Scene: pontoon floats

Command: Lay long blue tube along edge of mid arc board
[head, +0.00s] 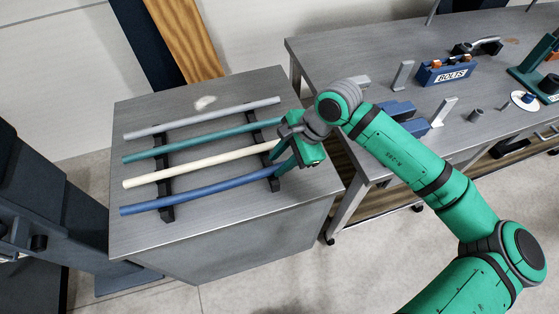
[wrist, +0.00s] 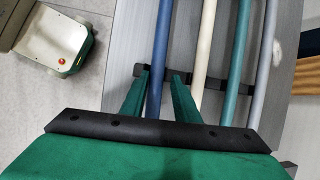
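The long blue tube (head: 200,193) is the nearest of several parallel tubes lying across two black rests on a grey cabinet. My gripper (head: 284,163) is over its right end and hides part of it. In the wrist view the fingers (wrist: 157,95) are apart, one on each side of the blue tube (wrist: 160,45). I cannot tell whether either finger touches it. The right finger stands between the blue and cream tubes. No arc board can be clearly identified in either view.
Cream (head: 200,165), teal (head: 200,143) and grey (head: 200,117) tubes lie behind the blue one. A grey workbench (head: 340,50) on the right carries a blue bolts box (head: 447,72) and brackets. A wooden board (head: 186,40) leans on the wall. The cabinet's front strip is bare.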

